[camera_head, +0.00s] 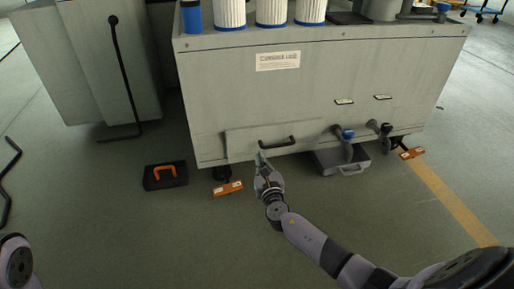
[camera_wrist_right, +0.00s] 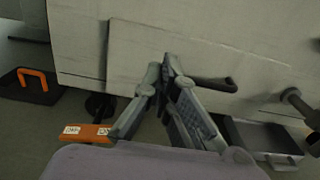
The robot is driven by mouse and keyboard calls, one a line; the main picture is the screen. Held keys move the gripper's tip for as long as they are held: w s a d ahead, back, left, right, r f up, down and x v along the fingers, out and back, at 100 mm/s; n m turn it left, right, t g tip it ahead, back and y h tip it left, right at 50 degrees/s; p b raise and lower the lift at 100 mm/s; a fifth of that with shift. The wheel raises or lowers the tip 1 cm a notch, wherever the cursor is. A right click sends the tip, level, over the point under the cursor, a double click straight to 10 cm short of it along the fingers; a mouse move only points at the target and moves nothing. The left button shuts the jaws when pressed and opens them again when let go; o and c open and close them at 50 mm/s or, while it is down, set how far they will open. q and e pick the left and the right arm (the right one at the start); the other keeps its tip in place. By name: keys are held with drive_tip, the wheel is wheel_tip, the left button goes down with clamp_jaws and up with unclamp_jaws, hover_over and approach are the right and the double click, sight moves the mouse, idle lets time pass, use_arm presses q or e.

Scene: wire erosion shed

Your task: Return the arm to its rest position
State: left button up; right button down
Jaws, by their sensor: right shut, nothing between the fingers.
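My right gripper (camera_head: 262,160) is in front of the grey cabinet (camera_head: 215,110), close to a drawer or flap (camera_head: 240,143) with a black handle (camera_head: 277,142). In the right wrist view my right gripper (camera_wrist_right: 168,68) has its fingertips together, with nothing between them. The black handle (camera_wrist_right: 215,84) is just right of the fingertips there; I cannot tell if they touch. My right arm (camera_head: 308,238) reaches forward from the lower right. Part of my left arm shows at the lower left edge, but its gripper is not visible.
A black case with an orange handle (camera_head: 165,176) lies on the floor left of the cabinet. An orange block (camera_head: 228,188) is below the cabinet. A grey tray (camera_head: 343,161) sits under two valves (camera_head: 345,133). Open floor lies in front.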

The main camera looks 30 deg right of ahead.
drive_tip(key=shift+s+a, duration=0.15)
drive_tip(key=shift+s, duration=0.3)
